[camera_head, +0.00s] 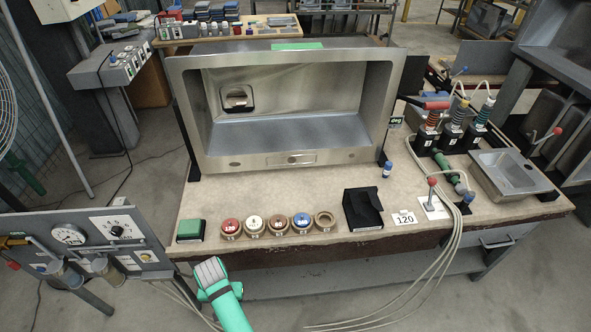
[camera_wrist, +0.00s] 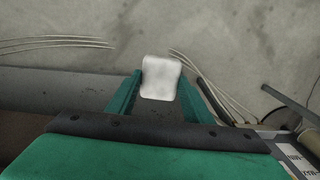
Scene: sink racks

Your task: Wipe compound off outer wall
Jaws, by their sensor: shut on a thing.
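A steel sink (camera_head: 180,130) stands on its side on the workbench, its open basin facing me. A flat green patch (camera_head: 297,46) lies on its upper outer wall; I cannot tell whether it is compound. My gripper (camera_head: 211,272) is low in front of the bench's front edge, well apart from the sink. It is shut on a white pad (camera_wrist: 160,78), which sits between the two green fingers in the wrist view. The pad also shows at the gripper's tip in the head view (camera_head: 209,268). The sink's rear outer side is hidden.
Several round pots, including a red one (camera_head: 231,228), line the bench's front. A green block (camera_head: 191,229) stands left of them, a black holder (camera_head: 362,207) right. Upright tools (camera_head: 452,131) and a small steel tray (camera_head: 512,172) are at right. A gauge panel (camera_head: 90,245) stands at left.

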